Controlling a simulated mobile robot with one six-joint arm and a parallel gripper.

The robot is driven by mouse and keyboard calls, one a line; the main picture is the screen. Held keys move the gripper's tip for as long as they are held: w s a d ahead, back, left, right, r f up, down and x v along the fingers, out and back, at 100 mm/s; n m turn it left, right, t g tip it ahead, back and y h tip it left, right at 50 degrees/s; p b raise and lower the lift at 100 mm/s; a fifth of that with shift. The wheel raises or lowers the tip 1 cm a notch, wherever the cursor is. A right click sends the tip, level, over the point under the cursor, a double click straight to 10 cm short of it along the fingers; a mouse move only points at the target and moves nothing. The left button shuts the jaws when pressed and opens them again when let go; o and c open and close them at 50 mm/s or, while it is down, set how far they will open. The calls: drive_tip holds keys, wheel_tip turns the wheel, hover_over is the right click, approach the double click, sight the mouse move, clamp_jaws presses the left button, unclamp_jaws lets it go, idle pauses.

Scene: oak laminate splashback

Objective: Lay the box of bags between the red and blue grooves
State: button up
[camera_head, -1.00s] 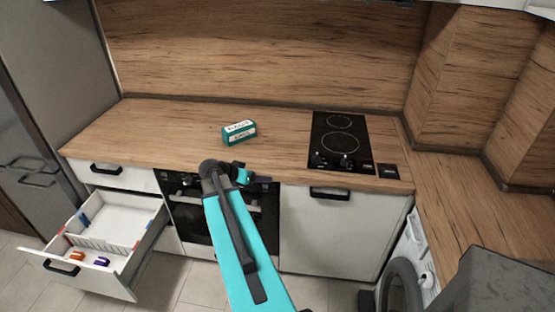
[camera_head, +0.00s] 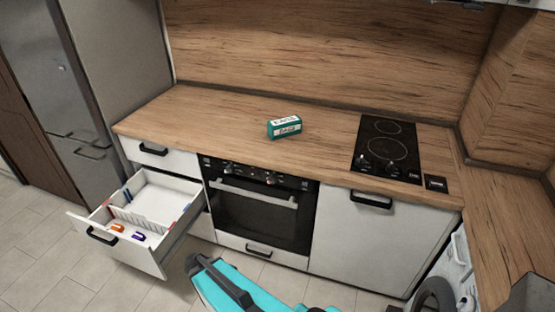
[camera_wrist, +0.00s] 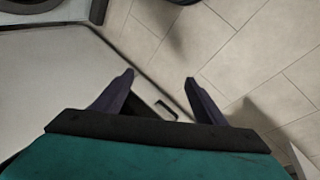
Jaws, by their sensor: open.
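The box of bags (camera_head: 284,127) is teal with white labels and lies on the wooden countertop, left of the hob. The open drawer (camera_head: 176,232) at the left has red and blue marks on its walls, which seem to be the grooves. My gripper (camera_wrist: 160,80) is open and empty in the wrist view, above the floor beside a white cabinet front. It is out of the head view, well away from the box.
An orange item (camera_head: 117,228) and a purple item (camera_head: 138,236) lie in the drawer's front section; the section behind the divider looks empty. The black hob (camera_head: 388,148) is right of the box. The oven (camera_head: 258,205) stands below the counter.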

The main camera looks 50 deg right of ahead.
drive_tip(key=s+a+f+n+g+y, duration=0.1)
drive_tip(key=s+a+f+n+y, duration=0.1)
drive_tip(key=s+a, duration=0.5)
drive_tip(key=s+a+f+n+g+y, duration=0.2)
drive_tip(key=s+a+f+n, duration=0.3)
drive_tip(key=s+a, duration=0.3)
drive_tip(key=shift+a+n+y+b, duration=0.3)
drive_tip(key=shift+a+n+b, duration=0.1)
drive_tip(key=shift+a+n, duration=0.35)
drive_tip(key=shift+a, duration=0.1)
drive_tip(key=c, duration=0.9)
drive_tip(key=shift+o, duration=0.2)
